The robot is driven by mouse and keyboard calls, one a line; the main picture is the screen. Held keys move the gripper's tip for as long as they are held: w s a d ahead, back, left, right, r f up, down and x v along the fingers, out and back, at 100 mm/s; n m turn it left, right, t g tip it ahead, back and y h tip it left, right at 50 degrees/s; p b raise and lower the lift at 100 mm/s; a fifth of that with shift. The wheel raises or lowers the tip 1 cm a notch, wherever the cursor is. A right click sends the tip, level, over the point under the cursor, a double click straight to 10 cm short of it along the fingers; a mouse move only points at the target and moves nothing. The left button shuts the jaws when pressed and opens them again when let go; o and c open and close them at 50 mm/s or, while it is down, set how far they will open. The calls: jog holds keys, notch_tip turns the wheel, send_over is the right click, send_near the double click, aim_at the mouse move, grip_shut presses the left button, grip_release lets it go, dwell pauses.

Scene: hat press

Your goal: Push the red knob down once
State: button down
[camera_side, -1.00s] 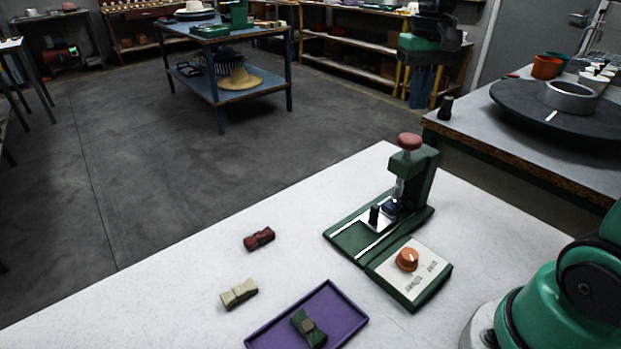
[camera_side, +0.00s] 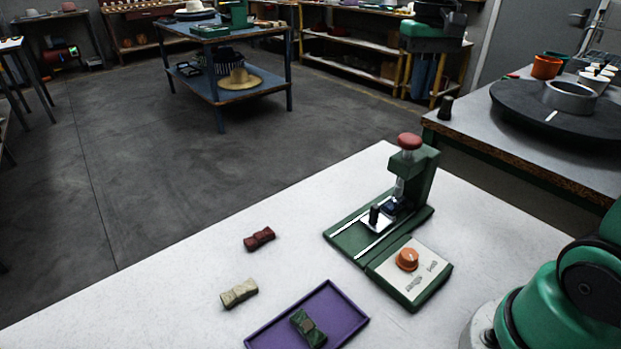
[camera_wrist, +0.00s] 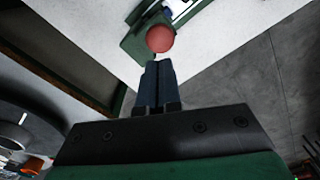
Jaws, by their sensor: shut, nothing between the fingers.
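The red knob (camera_side: 409,141) tops the post of a green press (camera_side: 426,175) on the white table in the side view. The knob stands raised, with a pale shaft showing under it. My gripper (camera_side: 423,97) hangs above the knob with its dark blue fingers pointing down and a gap between them and the knob. In the wrist view, my gripper (camera_wrist: 158,63) has its fingers together and empty. The red knob (camera_wrist: 160,39) shows just beyond the fingertips, with part of the green press (camera_wrist: 136,45) around it.
An orange dial (camera_side: 407,259) sits on the press's front panel. A purple tray (camera_side: 345,301) holds a green bow. A dark red bow (camera_side: 259,239) and a beige bow (camera_side: 239,293) lie on the table. A side table (camera_side: 470,130) with a dark round disc stands at the right.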

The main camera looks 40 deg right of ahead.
jog(key=shift+r, duration=1.25)
dwell(0.4)
jog(key=s+a+f+n+t, duration=0.2)
jog(key=a+f+n+t, duration=0.4)
jog(key=a+f, duration=0.4)
notch_tip(320, 180, down, 2)
jog(key=shift+s+f+t, duration=0.15)
jog(key=shift+f+t, duration=0.1)
jog(key=shift+t, duration=0.35)
